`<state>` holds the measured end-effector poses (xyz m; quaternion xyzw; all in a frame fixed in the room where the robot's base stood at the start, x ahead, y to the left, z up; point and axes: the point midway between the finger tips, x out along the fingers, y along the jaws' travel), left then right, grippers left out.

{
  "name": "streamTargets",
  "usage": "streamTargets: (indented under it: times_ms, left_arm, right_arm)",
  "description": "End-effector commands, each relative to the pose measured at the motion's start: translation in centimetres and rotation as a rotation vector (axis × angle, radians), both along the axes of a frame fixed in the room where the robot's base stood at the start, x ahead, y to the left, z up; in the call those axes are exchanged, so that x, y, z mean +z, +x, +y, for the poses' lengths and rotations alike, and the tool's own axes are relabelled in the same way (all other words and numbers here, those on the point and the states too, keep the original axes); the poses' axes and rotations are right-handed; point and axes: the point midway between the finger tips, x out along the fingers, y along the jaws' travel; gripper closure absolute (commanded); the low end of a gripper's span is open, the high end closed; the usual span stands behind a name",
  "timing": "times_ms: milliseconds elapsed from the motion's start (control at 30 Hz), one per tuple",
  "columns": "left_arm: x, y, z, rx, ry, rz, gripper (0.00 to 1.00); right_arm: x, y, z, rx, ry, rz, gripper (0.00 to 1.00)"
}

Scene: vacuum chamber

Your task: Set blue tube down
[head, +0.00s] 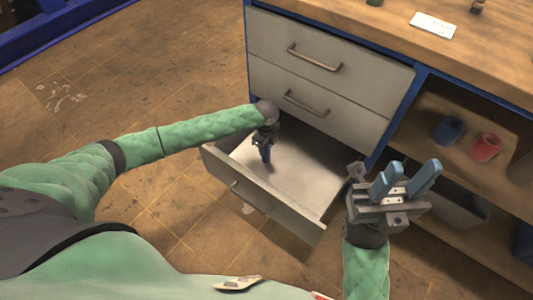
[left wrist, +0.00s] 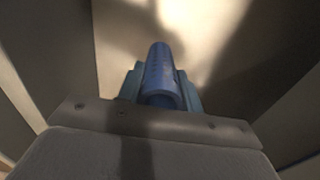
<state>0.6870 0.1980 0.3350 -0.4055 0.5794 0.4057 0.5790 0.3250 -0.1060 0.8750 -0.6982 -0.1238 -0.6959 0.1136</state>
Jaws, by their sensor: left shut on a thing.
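The blue tube (left wrist: 160,72) is held between the fingers of my left gripper (left wrist: 160,88) in the left wrist view. Its near end is open and round, and its far end points away over a pale surface. In the head view my left gripper (head: 265,150) points down over the inside of the open bottom drawer (head: 305,180), and the tube there is small and dark. I cannot tell whether the tube touches the drawer floor. My right gripper (head: 405,181) is open and empty, to the right of the drawer.
The drawer's front panel (head: 262,203) and side walls stand around the left gripper. Two shut drawers (head: 325,70) are above it. On the shelf at right are a blue cup (head: 449,130) and a red cup (head: 486,147). A grey bin (head: 462,208) sits below.

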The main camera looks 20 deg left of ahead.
Motion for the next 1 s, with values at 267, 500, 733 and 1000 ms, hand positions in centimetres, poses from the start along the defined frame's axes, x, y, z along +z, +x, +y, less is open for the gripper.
streamTargets:
  times_ms: [267,500,733,1000]
  left_arm:
    - [-2.7,0.0,0.0,0.000,0.000,0.001,0.87]
    - [-3.8,0.0,0.0,0.000,0.000,0.000,0.87]
    - [-4.0,0.0,0.0,0.000,0.000,0.000,0.87]
    - [-4.0,0.0,0.0,0.000,0.000,0.000,0.43]
  right_arm:
    - [-0.5,0.1,0.1,0.013,0.008,-0.002,0.64]
    - [-0.3,0.2,0.2,0.022,0.012,-0.008,0.64]
    - [-0.2,0.1,0.3,0.022,0.011,-0.005,0.64]
    - [-0.4,0.1,0.2,0.020,0.011,0.000,0.64]
